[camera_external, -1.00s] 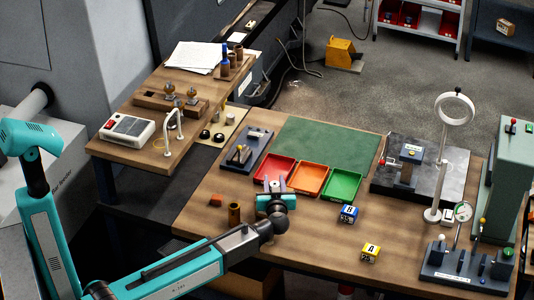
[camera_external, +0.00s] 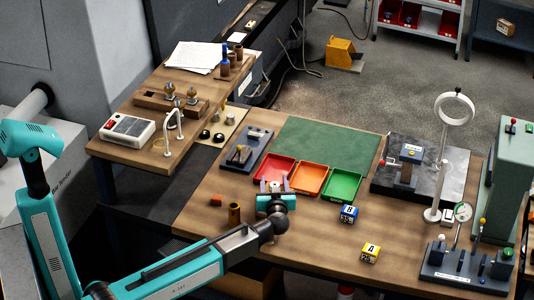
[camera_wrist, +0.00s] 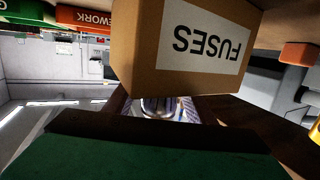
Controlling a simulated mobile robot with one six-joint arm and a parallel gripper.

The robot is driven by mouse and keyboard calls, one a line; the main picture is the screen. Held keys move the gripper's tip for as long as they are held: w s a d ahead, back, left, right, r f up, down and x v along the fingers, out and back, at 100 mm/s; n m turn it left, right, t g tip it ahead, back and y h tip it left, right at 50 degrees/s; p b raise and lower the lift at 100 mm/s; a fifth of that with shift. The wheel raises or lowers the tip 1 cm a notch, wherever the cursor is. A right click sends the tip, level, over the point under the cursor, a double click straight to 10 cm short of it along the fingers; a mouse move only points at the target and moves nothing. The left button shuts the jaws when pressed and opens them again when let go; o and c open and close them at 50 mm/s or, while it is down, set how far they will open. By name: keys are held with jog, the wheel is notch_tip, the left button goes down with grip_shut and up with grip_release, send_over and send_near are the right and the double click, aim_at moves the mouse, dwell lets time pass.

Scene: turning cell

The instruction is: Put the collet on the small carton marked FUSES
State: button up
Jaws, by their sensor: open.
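The small brown carton marked FUSES (camera_wrist: 190,45) fills the upper middle of the wrist view, its label upside down. A shiny metal piece, seemingly the collet (camera_wrist: 160,106), shows against the carton's top edge, between my fingers. It is partly hidden, and I cannot tell whether it bears fully on the carton. My gripper (camera_wrist: 158,110) is open around it, with a dark finger on each side. In the external view my gripper (camera_external: 274,188) is just in front of the red and orange trays, and it hides the carton there.
Red (camera_external: 274,168), orange (camera_external: 310,178) and green (camera_external: 342,185) trays lie behind my gripper. A brown cylinder (camera_external: 234,213) and an orange block (camera_external: 216,200) stand to its left. The green mat (camera_external: 325,145) is clear.

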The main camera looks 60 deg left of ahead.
jog(key=b+v, duration=0.3)
jog(key=v, duration=0.9)
jog(key=shift+b, duration=0.4)
jog(key=shift+d, duration=0.1)
